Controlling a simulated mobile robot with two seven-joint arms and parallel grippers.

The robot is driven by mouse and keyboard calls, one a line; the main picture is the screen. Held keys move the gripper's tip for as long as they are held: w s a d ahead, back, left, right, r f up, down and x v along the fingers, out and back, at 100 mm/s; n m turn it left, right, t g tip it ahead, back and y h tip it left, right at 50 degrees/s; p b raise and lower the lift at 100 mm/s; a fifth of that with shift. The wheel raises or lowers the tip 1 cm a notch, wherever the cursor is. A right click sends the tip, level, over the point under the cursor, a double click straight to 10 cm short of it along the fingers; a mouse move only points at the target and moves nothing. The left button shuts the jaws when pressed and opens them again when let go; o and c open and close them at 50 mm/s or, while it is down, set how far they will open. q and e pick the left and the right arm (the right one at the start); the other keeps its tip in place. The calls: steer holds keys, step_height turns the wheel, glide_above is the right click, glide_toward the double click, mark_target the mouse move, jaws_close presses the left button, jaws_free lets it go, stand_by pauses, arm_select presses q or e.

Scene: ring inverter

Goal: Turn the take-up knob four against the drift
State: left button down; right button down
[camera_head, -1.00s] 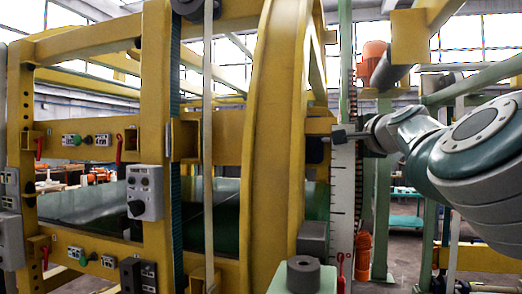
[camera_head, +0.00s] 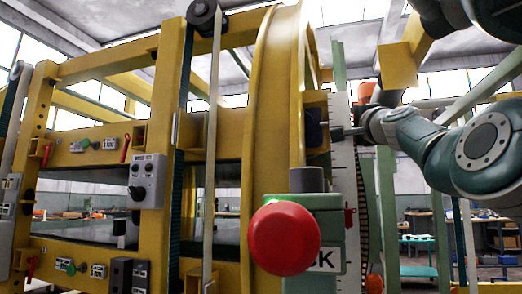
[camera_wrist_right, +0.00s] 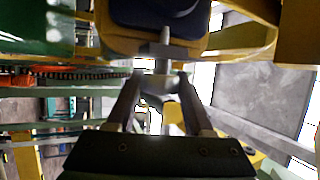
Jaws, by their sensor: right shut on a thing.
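My right gripper (camera_head: 347,131) reaches in from the right in the head view, beside the tall yellow ring frame. In the right wrist view its two dark fingers (camera_wrist_right: 158,88) are shut on a grey metal knob (camera_wrist_right: 163,50) with a short stem. The knob projects from a dark housing (camera_wrist_right: 160,18). In the head view this housing (camera_head: 317,130) sits on a yellow bracket, and the knob is too small to make out clearly. No number is readable on the knob. My left gripper is not in view.
A large red button (camera_head: 285,238) on a green post stands in front. A pale scale plate (camera_head: 348,190) with marks hangs below the gripper. The yellow frame (camera_head: 272,120) rises left of it. A grey control box (camera_head: 147,182) is further left.

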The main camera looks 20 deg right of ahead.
stand_by(0.3)
steer(key=shift+c, duration=1.4)
jaws_free()
steer(key=shift+s, duration=0.1)
steer(key=shift+s+a+f+b, duration=0.2)
steer(key=shift+s+a+b, duration=0.1)
steer(key=shift+s, duration=0.1)
steer(key=b+v, duration=0.1)
steer(key=v, duration=0.7)
steer(key=shift+s+f, duration=0.2)
steer(key=shift+s, duration=0.15)
